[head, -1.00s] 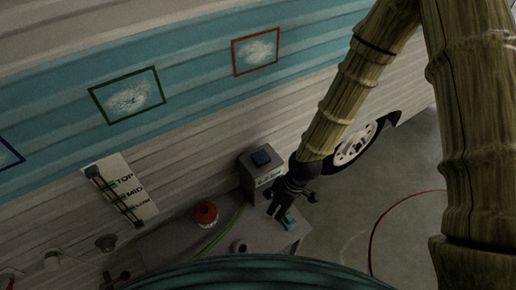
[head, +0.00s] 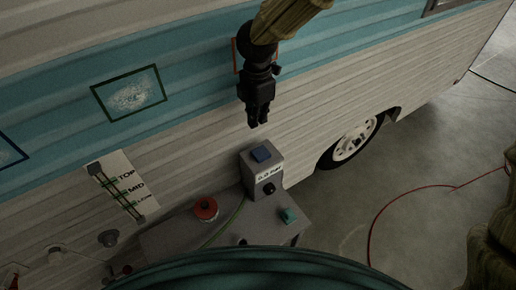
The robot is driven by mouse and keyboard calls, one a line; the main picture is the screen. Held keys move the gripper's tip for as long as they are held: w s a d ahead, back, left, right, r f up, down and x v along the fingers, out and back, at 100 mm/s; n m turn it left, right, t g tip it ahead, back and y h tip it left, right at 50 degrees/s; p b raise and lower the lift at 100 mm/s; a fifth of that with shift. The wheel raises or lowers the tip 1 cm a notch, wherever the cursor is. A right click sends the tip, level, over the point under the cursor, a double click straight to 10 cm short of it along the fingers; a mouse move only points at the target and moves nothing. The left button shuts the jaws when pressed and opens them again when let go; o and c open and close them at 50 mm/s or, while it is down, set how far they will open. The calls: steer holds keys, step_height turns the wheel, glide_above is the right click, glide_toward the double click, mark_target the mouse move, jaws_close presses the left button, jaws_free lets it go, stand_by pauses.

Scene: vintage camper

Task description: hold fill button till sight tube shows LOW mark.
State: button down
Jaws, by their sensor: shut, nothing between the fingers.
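The fill button is most likely the blue square button (head: 261,154) on top of a grey box (head: 248,178); the label on the box front is too small to read surely. My gripper (head: 258,125) is shut and empty, pointing down above the blue button and apart from it. The sight tube (head: 106,190) is on a white panel (head: 124,168) on the camper wall at left, marked TOP, MID and LOW from upper to lower. The fluid level in the tube is too small to tell.
The box stands on a grey bench (head: 165,238) with a red round knob (head: 205,208), a teal block (head: 288,215) and a green hose (head: 228,222). A camper wheel (head: 352,142) and a red hose (head: 410,194) on the floor are to the right.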

mark_target(257, 155)
steer(key=shift+f, duration=0.1)
step_height(257, 155, down, 14)
steer(key=p, duration=0.4)
stand_by(0.4)
